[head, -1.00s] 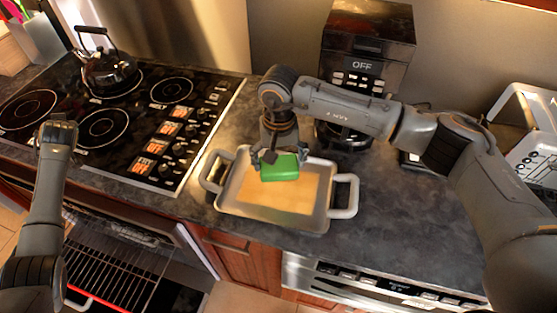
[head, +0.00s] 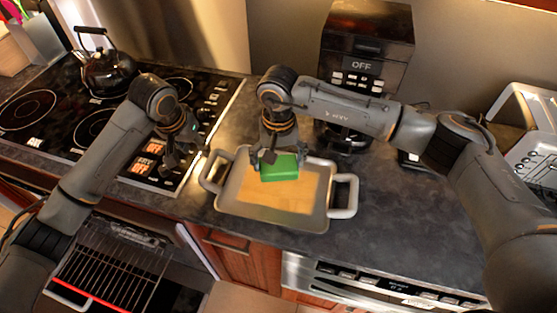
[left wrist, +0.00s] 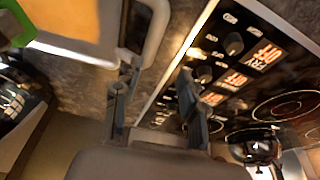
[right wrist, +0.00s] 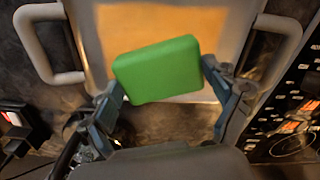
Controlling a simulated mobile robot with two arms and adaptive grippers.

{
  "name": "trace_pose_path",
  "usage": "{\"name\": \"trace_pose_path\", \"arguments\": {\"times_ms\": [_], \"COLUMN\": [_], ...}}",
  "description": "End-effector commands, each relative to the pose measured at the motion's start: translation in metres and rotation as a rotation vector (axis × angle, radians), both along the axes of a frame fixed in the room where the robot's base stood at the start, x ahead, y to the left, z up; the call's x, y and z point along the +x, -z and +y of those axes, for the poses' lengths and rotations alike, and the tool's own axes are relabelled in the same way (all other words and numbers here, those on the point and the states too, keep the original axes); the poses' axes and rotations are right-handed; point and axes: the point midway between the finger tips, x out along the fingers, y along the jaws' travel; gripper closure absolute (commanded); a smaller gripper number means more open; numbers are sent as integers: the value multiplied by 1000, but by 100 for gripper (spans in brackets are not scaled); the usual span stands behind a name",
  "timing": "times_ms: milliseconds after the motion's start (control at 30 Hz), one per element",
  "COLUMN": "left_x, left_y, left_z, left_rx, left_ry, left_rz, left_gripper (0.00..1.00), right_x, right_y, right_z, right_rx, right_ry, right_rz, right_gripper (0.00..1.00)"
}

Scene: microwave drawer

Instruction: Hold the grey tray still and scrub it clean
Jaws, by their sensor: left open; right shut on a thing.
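The grey tray (head: 318,222) lies on the dark counter, with a light handle at its left and right ends and a tan patch (head: 275,192) over much of its inner floor. My right gripper (right wrist: 168,90) is shut on a green sponge (head: 280,168) and holds it over the far part of the tray; whether it touches the floor is unclear. My left gripper (head: 183,163) is open and empty by the stove's right edge, left of the tray's left handle (head: 209,171). In the left wrist view that handle (left wrist: 157,30) lies beyond the open fingers (left wrist: 155,100).
The stove (head: 60,130) with a kettle (head: 110,72) is at left. A coffee machine (head: 368,45) stands behind the tray, and a white toaster (head: 530,125) is at right. An open oven with a rack (head: 110,270) is below left. The counter right of the tray is clear.

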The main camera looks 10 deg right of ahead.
Motion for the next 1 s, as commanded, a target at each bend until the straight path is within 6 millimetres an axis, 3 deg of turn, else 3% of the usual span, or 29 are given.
{"name": "trace_pose_path", "arguments": {"times_ms": [200, 700, 1000], "left_x": [-12, 3, 8], "left_y": [7, 68, 84], "left_z": [-9, -14, -15], "left_rx": [7, 6, 7], "left_ry": [33, 31, 31], "left_rz": [38, 36, 34], "left_gripper": [58, 58, 58], "right_x": [0, 0, 0], "right_y": [0, 0, 0], "right_z": [0, 0, 0], "right_rx": [0, 0, 0], "right_ry": [0, 0, 0], "right_rz": [0, 0, 0], "right_gripper": [69, 69, 69]}}
